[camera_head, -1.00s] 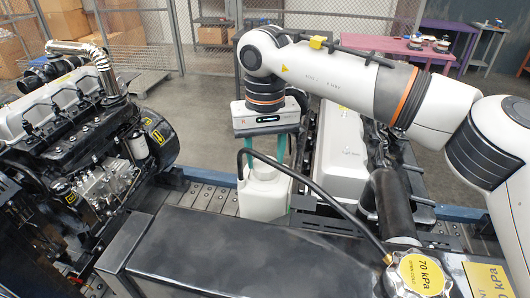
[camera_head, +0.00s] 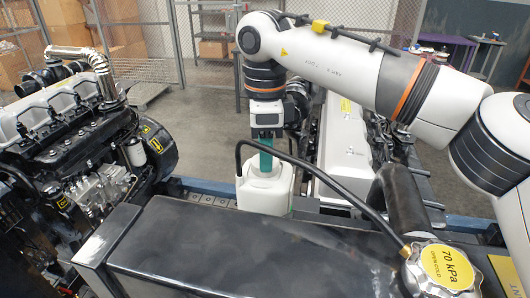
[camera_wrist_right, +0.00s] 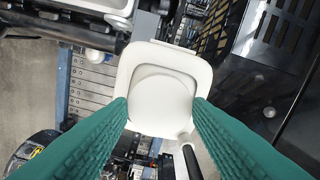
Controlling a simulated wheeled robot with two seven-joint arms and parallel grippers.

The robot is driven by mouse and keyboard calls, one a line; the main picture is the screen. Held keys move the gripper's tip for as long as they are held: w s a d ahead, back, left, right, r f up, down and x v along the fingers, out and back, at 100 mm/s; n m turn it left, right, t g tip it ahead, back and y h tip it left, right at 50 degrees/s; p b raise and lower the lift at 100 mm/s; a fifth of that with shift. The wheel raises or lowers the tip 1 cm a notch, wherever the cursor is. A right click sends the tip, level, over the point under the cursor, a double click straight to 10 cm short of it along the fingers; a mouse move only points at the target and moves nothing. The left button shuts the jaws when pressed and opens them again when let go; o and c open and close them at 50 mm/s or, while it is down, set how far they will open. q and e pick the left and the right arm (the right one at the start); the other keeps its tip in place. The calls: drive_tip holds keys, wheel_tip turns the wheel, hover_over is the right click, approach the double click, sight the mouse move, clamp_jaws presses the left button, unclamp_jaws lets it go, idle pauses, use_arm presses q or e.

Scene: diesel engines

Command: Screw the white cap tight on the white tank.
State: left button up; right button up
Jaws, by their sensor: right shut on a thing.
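The white tank (camera_head: 264,193) stands behind the black box in the head view, and its top also shows in the right wrist view (camera_wrist_right: 199,75). The round white cap (camera_wrist_right: 162,98) sits on top of the tank in the wrist view. My right gripper (camera_head: 265,165) points straight down over the tank. Its two green fingers lie on either side of the cap and are shut on it, as the wrist view shows (camera_wrist_right: 160,108). In the head view the fingers largely hide the cap. My left gripper is not in view.
A black hose (camera_head: 318,172) arches close by the gripper and tank. A long black box (camera_head: 220,250) lies in front, with a yellow 70 kPa cap (camera_head: 446,268) at right. Engines stand left (camera_head: 75,140) and right (camera_head: 345,145) of the tank.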

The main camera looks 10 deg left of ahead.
drive_tip(key=shift+f+m, duration=0.2)
drive_tip(key=shift+m, duration=0.2)
drive_tip(key=o, duration=1.5)
drive_tip(key=shift+r, duration=0.1)
drive_tip(key=shift+c, duration=0.5)
